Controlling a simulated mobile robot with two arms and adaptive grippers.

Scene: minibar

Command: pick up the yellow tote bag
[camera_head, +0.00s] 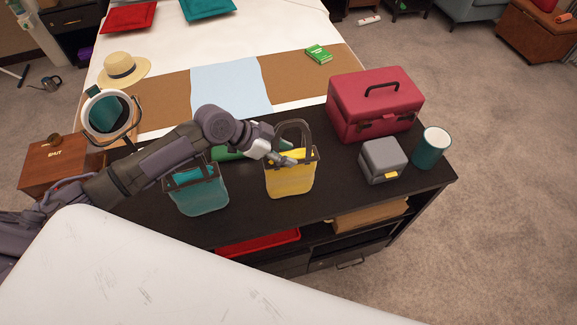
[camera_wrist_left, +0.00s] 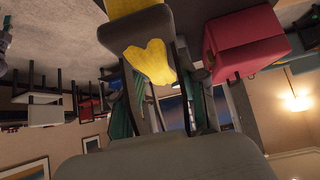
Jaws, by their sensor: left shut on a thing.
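The yellow tote bag (camera_head: 290,181) stands upright on the dark cabinet top, with a dark rim and a dark arched handle. My left gripper (camera_head: 287,158) reaches in from the left and is shut on the bag at its upper part, near the handle. In the left wrist view the yellow bag (camera_wrist_left: 150,62) is at the fingers, which show beside it. Exactly which part is pinched is hard to see. My right gripper is not in view.
A teal tote bag (camera_head: 197,194) stands to the left, under my arm. A red case (camera_head: 374,100), a grey box (camera_head: 382,160) and a teal cup (camera_head: 431,147) stand to the right. A bed lies behind.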

